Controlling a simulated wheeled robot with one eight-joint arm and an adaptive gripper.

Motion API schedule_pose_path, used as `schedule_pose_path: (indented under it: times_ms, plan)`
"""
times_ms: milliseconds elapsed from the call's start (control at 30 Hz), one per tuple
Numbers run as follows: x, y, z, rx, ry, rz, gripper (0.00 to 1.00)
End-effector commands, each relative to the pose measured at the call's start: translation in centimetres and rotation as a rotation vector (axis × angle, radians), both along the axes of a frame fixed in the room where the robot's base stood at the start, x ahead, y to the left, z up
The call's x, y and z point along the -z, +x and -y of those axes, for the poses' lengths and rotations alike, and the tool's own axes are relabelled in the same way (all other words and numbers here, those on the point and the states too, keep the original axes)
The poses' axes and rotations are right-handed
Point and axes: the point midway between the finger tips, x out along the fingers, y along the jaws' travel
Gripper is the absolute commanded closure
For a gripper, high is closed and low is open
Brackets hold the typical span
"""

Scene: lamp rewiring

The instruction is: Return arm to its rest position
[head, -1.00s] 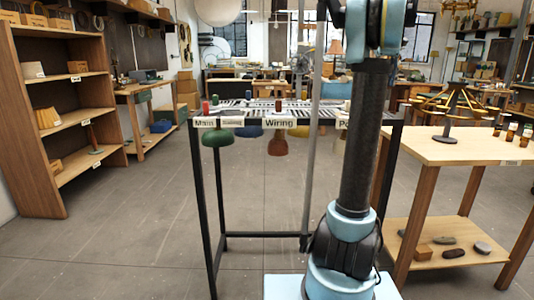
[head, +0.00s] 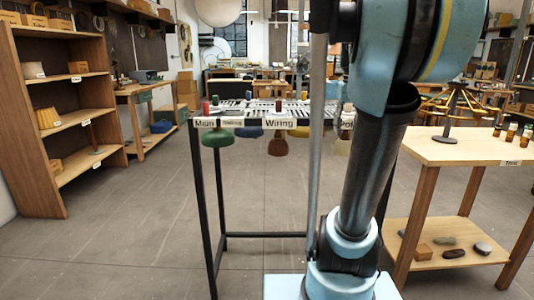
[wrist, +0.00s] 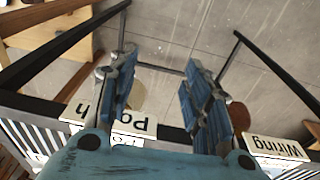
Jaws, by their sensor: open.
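My gripper (wrist: 160,95) shows in the wrist view with its two blue-padded fingers spread apart and nothing between them. It hangs over the front edge of the labelled rack, between the "Wiring" sign (wrist: 275,146) and a partly covered sign (wrist: 108,117). In the head view my arm rises in front of the rack's right part, and my gripper is not visible there. The rack (head: 206,215) has a slatted top with spools on it. Green, blue, brown and yellow lamp shades hang below its front edge.
A wooden table (head: 455,148) with small jars stands at the right, with stones on its lower shelf. A wooden shelf unit (head: 60,100) stands at the left. The grey floor (head: 120,235) between the shelf unit and the rack is clear.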

Motion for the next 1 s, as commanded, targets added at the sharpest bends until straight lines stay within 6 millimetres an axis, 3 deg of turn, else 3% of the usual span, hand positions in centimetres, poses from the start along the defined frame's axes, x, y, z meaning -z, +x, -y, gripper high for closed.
schedule_pose_path:
  times_ms: [300,700,833,1000]
  plan:
    - [9.6,-7.6,-4.8,-0.008,0.004,0.041,0.55]
    - [22.2,-15.9,-8.2,-0.013,0.017,0.088,0.55]
    - [24.5,-17.2,-8.6,-0.013,0.021,0.095,0.55]
    - [25.5,-17.8,-8.8,-0.013,0.022,0.098,0.55]
